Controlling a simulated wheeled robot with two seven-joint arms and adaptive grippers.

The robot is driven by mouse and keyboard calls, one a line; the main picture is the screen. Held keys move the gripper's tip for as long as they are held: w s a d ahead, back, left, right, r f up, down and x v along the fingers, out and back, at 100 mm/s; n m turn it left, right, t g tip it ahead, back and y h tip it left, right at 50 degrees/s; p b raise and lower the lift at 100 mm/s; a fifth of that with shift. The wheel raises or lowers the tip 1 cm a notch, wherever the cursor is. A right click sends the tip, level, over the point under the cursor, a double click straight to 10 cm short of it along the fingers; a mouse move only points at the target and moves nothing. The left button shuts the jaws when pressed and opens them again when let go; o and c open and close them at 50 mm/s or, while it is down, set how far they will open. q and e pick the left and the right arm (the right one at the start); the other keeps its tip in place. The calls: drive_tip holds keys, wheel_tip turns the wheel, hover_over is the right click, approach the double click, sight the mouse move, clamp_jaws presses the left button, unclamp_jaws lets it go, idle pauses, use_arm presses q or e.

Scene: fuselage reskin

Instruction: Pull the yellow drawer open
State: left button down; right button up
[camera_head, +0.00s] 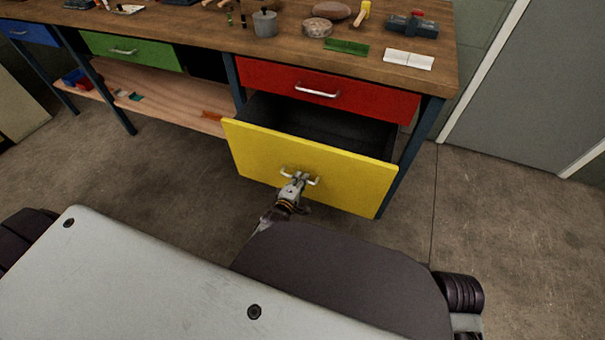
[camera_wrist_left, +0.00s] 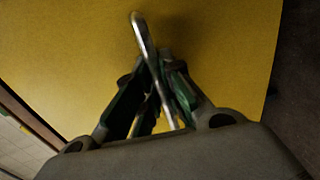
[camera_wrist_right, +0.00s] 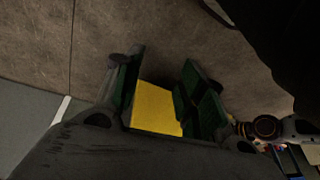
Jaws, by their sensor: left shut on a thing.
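The yellow drawer (camera_head: 345,182) is pulled well out below the red drawer, and its dark inside shows behind the front panel. Its silver bar handle (camera_head: 315,182) is at the middle of the front. My left gripper (camera_head: 298,179) is at that handle. In the left wrist view the fingers (camera_wrist_left: 158,75) are closed around the handle bar (camera_wrist_left: 142,35), against the yellow panel (camera_wrist_left: 215,50). My right gripper (camera_wrist_right: 162,75) shows in the right wrist view with its fingers apart. A yellow surface shows between them, and nothing seems held.
The red drawer (camera_head: 270,78) above is shut. The wooden bench top (camera_head: 190,38) holds several tools and parts. A green drawer (camera_head: 105,44) is at the left. Bare concrete floor (camera_head: 480,225) lies right of the bench, with a grey door (camera_head: 540,90) behind.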

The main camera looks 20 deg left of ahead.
use_arm(q)
drive_tip(key=f+p+v, duration=0.1)
drive_tip(key=p+v, duration=0.3)
drive_tip(key=v, duration=0.3)
drive_tip(key=shift+s+f+p, duration=0.25)
drive_tip(key=shift+s+p, duration=0.05)
drive_tip(key=shift+s, duration=0.2)
use_arm(e)
wheel_tip(320, 180, down, 6)
drive_tip(key=d+g, duration=0.1)
drive_tip(key=shift+s+h, duration=0.15)
drive_tip(key=shift+h, duration=0.15)
drive_tip(key=shift+d, duration=0.1)
use_arm(q)
drive_tip(key=c, duration=1.5)
unclamp_jaws()
drive_tip(key=shift+c, duration=0.2)
use_arm(e)
drive_tip(key=shift+f, duration=0.1)
use_arm(q)
drive_tip(key=v, duration=1.2)
